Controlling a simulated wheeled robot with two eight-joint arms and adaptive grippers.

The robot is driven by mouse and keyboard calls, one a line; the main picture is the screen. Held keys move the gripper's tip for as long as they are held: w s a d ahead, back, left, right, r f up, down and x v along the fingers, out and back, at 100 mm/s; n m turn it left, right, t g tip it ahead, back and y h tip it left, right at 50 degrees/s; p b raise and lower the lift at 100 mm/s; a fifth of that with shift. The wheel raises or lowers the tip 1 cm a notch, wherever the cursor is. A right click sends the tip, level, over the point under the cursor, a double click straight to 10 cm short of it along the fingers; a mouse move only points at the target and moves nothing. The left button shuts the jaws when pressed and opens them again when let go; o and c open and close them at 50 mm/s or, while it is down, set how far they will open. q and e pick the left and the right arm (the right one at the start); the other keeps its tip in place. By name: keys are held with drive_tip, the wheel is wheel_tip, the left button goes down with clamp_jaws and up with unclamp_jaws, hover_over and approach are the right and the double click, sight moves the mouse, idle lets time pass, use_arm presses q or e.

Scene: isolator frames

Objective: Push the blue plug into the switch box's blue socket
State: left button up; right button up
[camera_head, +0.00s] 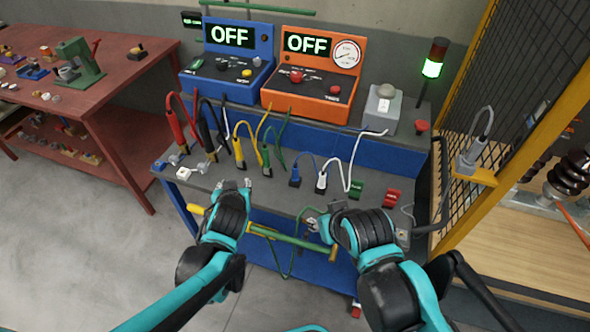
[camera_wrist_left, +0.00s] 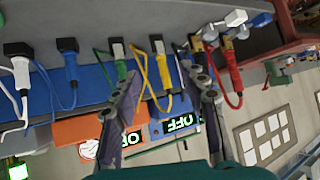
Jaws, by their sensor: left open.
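The blue plug (camera_head: 295,181) stands on the grey bench in a row of coloured plugs, between the green and white ones, with its blue cable curling behind it. It also shows in the left wrist view (camera_wrist_left: 70,58), left of the fingers. My left gripper (camera_head: 233,186) is open and empty at the bench's front edge, left of the blue plug; its fingers (camera_wrist_left: 160,80) also show in the wrist view. My right gripper (camera_head: 313,222) is low at the front edge; its jaw state is unclear. A blue switch box (camera_head: 228,70) stands at the back. I cannot make out a blue socket.
Red (camera_head: 180,138), yellow (camera_head: 239,152), green (camera_head: 266,160) and white (camera_head: 321,182) plugs stand in the row. An orange box (camera_head: 315,75) stands behind. Green (camera_head: 356,189) and red (camera_head: 391,198) blocks sit at the right. A yellow-framed mesh (camera_head: 487,95) bounds the right.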

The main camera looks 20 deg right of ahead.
use_arm(q)
drive_tip(key=w+d+f+m+t+h, duration=0.1)
drive_tip(key=w+d+f+h, duration=0.1)
drive_tip(key=d, duration=0.7)
drive_tip(key=m+h+p, duration=0.1)
drive_tip(key=p, duration=0.1)
approach(295, 173)
drive_tip(key=w+f, duration=0.1)
drive_tip(key=w+d+f, duration=0.1)
drive_tip(key=shift+w+d+f+t, duration=0.1)
drive_tip(key=shift+w+f+t, duration=0.05)
drive_tip(key=shift+w+t, duration=0.2)
drive_tip(key=shift+w+d+f+b, duration=0.2)
drive_tip(key=shift+w+b, duration=0.05)
drive_tip(key=shift+b, duration=0.1)
drive_tip(key=b+x, duration=0.2)
drive_tip(key=x, duration=0.5)
drive_tip(key=shift+w+a+r, duration=0.1)
drive_tip(key=shift+a+r, duration=0.05)
drive_tip(key=shift+r, duration=0.15)
clamp_jaws()
